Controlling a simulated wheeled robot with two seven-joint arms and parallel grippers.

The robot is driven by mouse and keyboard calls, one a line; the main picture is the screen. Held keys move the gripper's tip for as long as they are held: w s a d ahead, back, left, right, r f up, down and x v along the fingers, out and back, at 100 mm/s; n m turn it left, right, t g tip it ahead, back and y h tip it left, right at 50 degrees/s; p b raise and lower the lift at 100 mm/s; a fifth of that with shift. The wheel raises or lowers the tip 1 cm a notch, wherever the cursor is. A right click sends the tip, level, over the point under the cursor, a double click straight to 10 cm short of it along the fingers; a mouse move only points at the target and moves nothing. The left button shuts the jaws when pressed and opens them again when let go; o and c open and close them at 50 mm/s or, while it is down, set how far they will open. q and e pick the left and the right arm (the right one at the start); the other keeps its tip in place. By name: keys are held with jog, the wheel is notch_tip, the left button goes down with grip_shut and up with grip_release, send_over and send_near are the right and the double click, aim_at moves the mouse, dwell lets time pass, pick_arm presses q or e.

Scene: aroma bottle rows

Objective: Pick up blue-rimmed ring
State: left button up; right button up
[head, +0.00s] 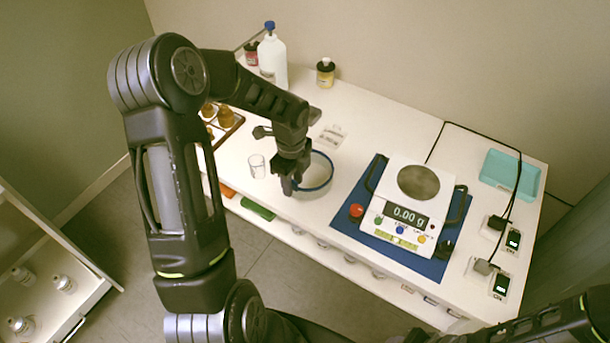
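The blue-rimmed ring (331,178) lies on the white table, left of the scale. Its left part is hidden behind my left gripper (288,190). My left gripper points down at the ring's left edge; its fingertips are small and dark, so I cannot tell whether they are apart or closed on the rim. My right arm shows only in part at the lower right corner, and its gripper is not clearly in view.
A small clear glass (257,166) stands just left of the gripper. A scale (408,200) reading 0.00 g sits on a blue mat (345,222). A white bottle (272,60) and a yellow-labelled jar (325,73) stand at the back. A teal tray (510,172) lies at the right.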

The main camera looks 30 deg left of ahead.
pick_arm(q)
jog(key=shift+c, duration=0.5)
grip_shut()
